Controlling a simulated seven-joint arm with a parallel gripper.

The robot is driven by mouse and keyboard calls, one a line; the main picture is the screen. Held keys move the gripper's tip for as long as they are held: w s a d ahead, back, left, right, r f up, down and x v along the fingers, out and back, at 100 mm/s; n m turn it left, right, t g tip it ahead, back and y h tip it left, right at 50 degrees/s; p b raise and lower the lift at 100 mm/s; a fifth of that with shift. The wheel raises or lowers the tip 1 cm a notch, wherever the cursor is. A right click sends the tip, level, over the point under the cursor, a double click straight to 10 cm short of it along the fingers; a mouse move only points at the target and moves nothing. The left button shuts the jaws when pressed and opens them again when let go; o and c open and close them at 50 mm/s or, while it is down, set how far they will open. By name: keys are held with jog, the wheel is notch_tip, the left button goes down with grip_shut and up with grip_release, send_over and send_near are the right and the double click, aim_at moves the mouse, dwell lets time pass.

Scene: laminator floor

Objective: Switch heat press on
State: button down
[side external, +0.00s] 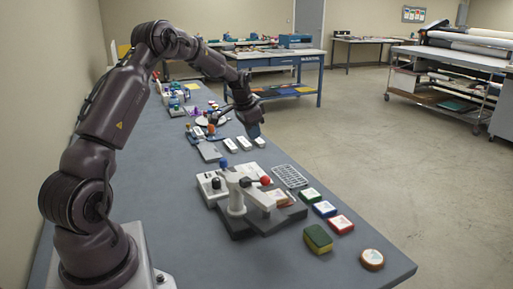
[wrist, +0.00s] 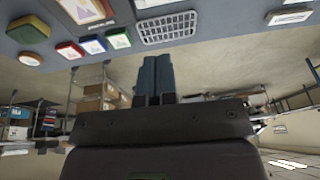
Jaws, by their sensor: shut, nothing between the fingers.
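The heat press (side external: 240,205) stands on the near part of the bench in the side view. My gripper (side external: 255,133) is beyond the press, raised near the bench's right edge, and touches nothing that I can see. In the wrist view my gripper's two blue-grey fingers (wrist: 152,72) are together and empty. The press itself is not clearly visible there.
A metal grid rack (side external: 290,176) lies right of the press. Several coloured framed pads (side external: 325,209), a yellow-green sponge (side external: 318,238) and a round wooden-rimmed piece (side external: 372,259) lie in front. White blocks (side external: 244,143) and small tools lie beyond.

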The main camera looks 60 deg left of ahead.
aim_at(259, 173)
jog(key=shift+a, duration=0.2)
jog(key=x, duration=1.2)
jog(key=shift+s+a+f, duration=0.15)
jog(key=shift+s+f, duration=0.15)
jog(key=shift+f, duration=0.05)
jog(key=shift+a+f, duration=0.1)
jog(key=shift+f, duration=0.5)
jog(key=shift+f, duration=0.1)
jog(key=shift+a+f, duration=0.2)
jog(key=shift+f, duration=0.2)
jog(key=shift+d, duration=0.1)
